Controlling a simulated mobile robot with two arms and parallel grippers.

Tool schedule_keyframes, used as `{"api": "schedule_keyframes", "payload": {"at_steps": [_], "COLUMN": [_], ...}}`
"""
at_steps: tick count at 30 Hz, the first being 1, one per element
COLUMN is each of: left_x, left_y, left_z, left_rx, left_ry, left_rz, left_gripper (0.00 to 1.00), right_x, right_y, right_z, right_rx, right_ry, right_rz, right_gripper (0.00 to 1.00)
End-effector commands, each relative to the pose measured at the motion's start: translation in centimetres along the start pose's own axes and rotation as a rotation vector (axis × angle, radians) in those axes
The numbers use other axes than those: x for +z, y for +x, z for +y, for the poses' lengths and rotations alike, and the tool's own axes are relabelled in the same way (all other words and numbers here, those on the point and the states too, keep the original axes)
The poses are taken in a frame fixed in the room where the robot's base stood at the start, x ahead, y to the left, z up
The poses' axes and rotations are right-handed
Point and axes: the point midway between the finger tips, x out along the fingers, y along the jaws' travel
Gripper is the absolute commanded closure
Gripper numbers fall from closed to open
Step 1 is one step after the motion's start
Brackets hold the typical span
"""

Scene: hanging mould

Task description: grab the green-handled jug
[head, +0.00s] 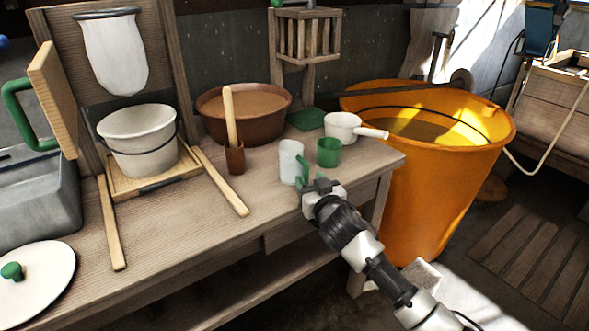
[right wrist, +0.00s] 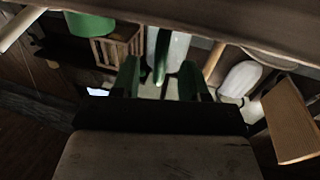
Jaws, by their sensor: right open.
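The jug (head: 289,163) is pale, with a green handle (head: 303,169) on its right side, and stands upright near the table's front edge. My right gripper (head: 313,184) is just in front of it, close to the handle, with its jaws open. In the right wrist view the green handle (right wrist: 161,58) shows between the two dark green fingers, with the pale jug (right wrist: 178,50) behind. I cannot tell whether a finger touches it. My left gripper is not in view.
A green cup (head: 328,152) stands close to the jug's right, with a white pan (head: 342,126) behind it. A wooden pot (head: 235,160) with a stick stands to the left. A brown bowl (head: 212,116) is behind. An orange tub (head: 440,180) stands beyond the table's right end.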

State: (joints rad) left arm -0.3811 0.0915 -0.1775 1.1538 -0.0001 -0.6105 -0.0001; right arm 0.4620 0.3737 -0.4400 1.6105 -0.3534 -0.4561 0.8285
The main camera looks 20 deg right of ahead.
Motion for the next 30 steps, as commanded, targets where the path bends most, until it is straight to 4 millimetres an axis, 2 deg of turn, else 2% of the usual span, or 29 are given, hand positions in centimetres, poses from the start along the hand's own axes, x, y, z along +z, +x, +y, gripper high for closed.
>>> {"api": "schedule_keyframes", "payload": {"at_steps": [3, 6, 14, 17, 23, 30], "left_x": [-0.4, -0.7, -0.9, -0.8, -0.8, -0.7], "left_y": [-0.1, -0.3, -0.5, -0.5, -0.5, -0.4], "left_z": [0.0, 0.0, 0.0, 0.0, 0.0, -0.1], "left_rx": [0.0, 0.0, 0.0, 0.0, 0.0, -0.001], "left_ry": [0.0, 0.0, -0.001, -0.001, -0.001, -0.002], "left_rz": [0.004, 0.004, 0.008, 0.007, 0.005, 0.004], "left_gripper": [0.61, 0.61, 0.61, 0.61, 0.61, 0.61], "right_x": [0.1, 0.0, 0.1, 0.1, 0.1, 0.0], "right_y": [1.8, 2.7, 3.0, 3.0, 3.0, 3.0], "right_z": [0.0, 0.0, 0.0, 0.0, 0.0, 0.0], "right_rx": [0.001, 0.0, 0.0, 0.0, 0.0, 0.0], "right_ry": [0.0, -0.001, 0.0, 0.0, 0.0, 0.0], "right_rz": [0.0, 0.0, -0.002, -0.002, -0.002, 0.0], "right_gripper": [0.56, 0.56, 0.56, 0.68, 0.99, 1.0]}}
